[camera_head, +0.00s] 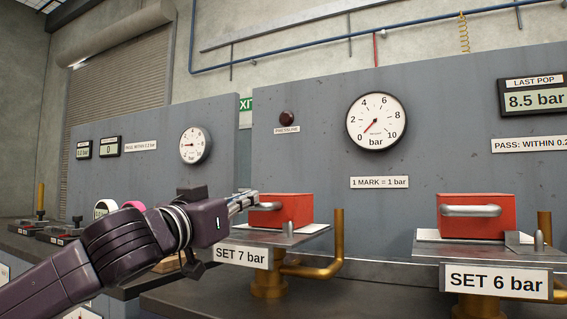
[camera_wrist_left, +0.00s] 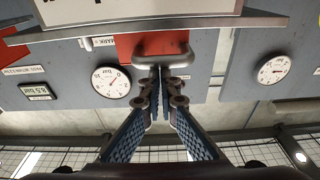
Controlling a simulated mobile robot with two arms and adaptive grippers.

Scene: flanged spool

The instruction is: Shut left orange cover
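The left orange cover (camera_head: 285,209) is a red-orange box with a grey bar handle (camera_head: 266,206) on its front. It stands on a metal plate above the "SET 7 bar" sign. My left gripper (camera_head: 251,202) reaches in from the left, its fingertips at the handle's left part. In the left wrist view the fingers (camera_wrist_left: 161,78) are drawn together, with their tips at the handle bar (camera_wrist_left: 152,61); the bar does not clearly lie between them. Whether they touch it I cannot tell. My right gripper is not in view.
A similar red-orange cover (camera_head: 477,216) stands at right above the "SET 6 bar" sign (camera_head: 497,282). Brass pipes (camera_head: 337,245) rise beside the plates. A grey panel with a round gauge (camera_head: 376,122) stands behind.

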